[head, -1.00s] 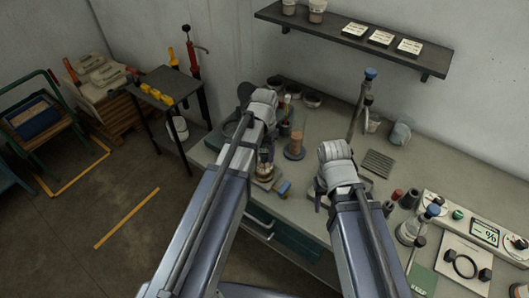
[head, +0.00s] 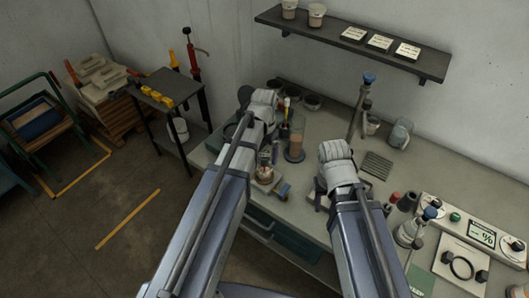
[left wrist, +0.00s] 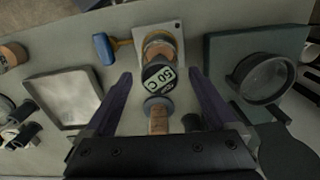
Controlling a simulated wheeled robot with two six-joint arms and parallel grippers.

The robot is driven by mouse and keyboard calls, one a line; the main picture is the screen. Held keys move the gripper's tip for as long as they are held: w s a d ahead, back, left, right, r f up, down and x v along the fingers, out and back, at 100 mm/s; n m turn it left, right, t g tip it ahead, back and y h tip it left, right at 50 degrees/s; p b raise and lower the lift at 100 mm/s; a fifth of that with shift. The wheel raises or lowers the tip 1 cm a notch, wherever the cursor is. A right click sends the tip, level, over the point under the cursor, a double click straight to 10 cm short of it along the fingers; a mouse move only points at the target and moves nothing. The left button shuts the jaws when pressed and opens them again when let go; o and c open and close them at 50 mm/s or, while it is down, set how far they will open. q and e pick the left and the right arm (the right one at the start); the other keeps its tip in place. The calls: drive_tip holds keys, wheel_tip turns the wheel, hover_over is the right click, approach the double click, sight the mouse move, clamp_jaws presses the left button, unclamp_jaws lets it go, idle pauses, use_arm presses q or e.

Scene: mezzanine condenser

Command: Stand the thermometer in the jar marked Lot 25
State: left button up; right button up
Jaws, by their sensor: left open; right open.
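A round dial reading 50 C (left wrist: 158,77), apparently the thermometer's head, faces up in the left wrist view. It is over a brass-coloured round piece on a pale plate (left wrist: 172,30). In the head view this spot (head: 265,158) is partly hidden by my left arm. My left gripper (left wrist: 161,92) is open, its two fingers on either side of the dial with gaps, not closed on it. My right gripper (head: 322,194) is open over the bench, apart from these things. I can read no Lot 25 mark; two labelled jars (head: 316,14) stand on the wall shelf.
A clear cylinder with brown contents (head: 295,140) stands close behind the dial. Flasks and a meter panel (head: 482,235) occupy the bench's right.

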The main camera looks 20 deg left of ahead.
use_arm(q)
wheel_tip(320, 180, up, 6)
drive_tip(key=p, duration=0.5)
drive_tip(key=shift+r, duration=0.15)
idle(0.4)
drive_tip(key=s+f+n, duration=0.1)
drive_tip(key=s+n, duration=0.4)
drive_tip(key=s, duration=0.5)
drive_tip(key=s+d+f+m+y+b, duration=0.1)
drive_tip(key=s+d+f+m+b, duration=0.3)
drive_tip(key=d+f+b, duration=0.5)
drive_tip(key=shift+s+d+f+b, duration=0.2)
drive_tip(key=shift+d+f+b, duration=0.1)
drive_tip(key=shift+d+b, duration=0.4)
